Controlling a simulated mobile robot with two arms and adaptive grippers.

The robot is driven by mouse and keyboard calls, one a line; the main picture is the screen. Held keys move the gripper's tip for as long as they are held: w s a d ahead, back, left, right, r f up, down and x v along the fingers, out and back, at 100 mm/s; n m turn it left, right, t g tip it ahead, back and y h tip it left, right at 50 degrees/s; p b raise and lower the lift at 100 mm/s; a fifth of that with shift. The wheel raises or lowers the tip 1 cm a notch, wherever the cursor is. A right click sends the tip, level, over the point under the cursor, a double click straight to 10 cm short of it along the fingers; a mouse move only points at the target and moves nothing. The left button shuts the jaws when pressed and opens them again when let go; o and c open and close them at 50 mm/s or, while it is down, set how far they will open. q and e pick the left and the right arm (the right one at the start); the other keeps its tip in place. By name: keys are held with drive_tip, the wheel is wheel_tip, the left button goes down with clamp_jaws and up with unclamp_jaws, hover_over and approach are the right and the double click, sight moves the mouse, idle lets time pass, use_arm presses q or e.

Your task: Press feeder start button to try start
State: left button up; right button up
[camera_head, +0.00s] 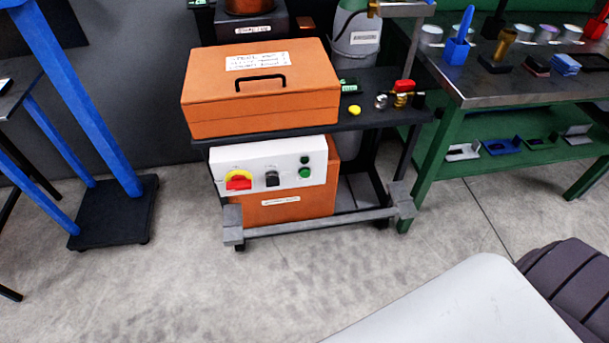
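A white control panel (268,172) faces me on the front of an orange cabinet (290,210) in the lower part of a dark cart. At its right end is a green round button (305,173), with a smaller dark green round part (305,160) just above it. Their labels are too small to read, so I cannot tell for sure which is the feeder start button. To their left are a black knob (272,178) and a red rotary switch on yellow (238,181). Neither of my grippers is in view, and nothing touches the panel.
An orange lidded box (262,85) sits on the cart top (380,100), beside a yellow button and small valve parts. A grey bar (320,222) runs low before the cabinet. A green workbench (480,80) stands right; blue posts stand left.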

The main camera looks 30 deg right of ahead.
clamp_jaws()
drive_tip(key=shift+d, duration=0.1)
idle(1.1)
